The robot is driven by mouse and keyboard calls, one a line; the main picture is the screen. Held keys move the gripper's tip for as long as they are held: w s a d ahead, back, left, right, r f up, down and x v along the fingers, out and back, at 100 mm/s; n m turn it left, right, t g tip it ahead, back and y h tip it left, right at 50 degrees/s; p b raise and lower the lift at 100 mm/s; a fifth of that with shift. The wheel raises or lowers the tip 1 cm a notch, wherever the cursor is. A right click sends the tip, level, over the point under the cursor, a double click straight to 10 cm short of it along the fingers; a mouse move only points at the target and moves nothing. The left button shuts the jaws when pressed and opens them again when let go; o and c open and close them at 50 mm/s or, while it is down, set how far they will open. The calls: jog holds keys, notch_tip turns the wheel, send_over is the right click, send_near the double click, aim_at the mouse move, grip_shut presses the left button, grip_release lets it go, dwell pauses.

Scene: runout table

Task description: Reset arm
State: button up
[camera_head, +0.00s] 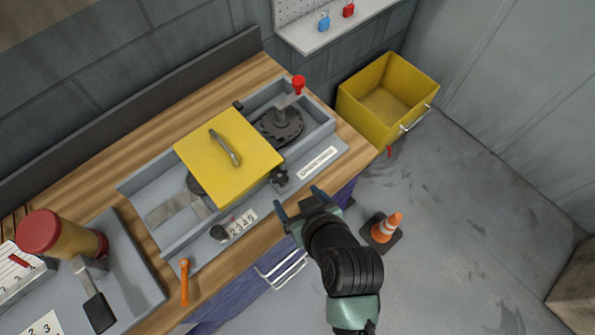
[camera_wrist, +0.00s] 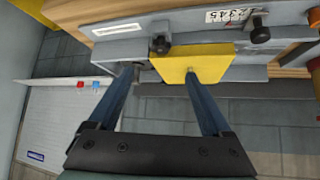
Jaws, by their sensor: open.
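My gripper (camera_head: 300,205) is open and empty. In the head view it hangs at the front edge of the runout table, just in front of the grey fixture (camera_head: 163,253). In the wrist view its two blue fingers (camera_wrist: 158,95) stand well apart, with the yellow cover (camera_wrist: 205,64) of the fixture behind them. In the head view this yellow cover (camera_head: 252,175) with its grey handle lies across the middle of the fixture. The arm reaches in from the lower right.
A dark disc with a red-knobbed post (camera_head: 298,84) sits at the fixture's right end. A black knob (camera_head: 280,176) is close to my gripper. A yellow bin (camera_head: 362,112) and traffic cone (camera_head: 386,227) are on the floor.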

jog(key=w+a+r+m+t+b, duration=0.1)
jog(key=w+r+t, duration=0.4)
jog(key=r, duration=0.7)
jog(key=w+a+r+m+t+b, duration=0.1)
jog(key=w+a+r+t, duration=0.15)
jog(key=w+r, duration=0.8)
jog(key=s+r+t+h, duration=0.1)
jog(key=s+r+t, duration=0.2)
jog(key=r, duration=0.8)
jog(key=s+r+m+t+h+b, duration=0.1)
jog(key=s+r+t, duration=0.3)
jog(key=r, duration=0.8)
jog(key=s+d+r+t+b, duration=0.1)
jog(key=s+r+t, duration=0.3)
jog(key=r, duration=0.7)
jog(key=s, duration=0.2)
jog(key=shift+s+r+m+h, duration=0.25)
jog(key=shift+s+m+h, duration=0.05)
jog(key=shift+s+h, duration=0.1)
jog(key=shift+w, duration=0.1)
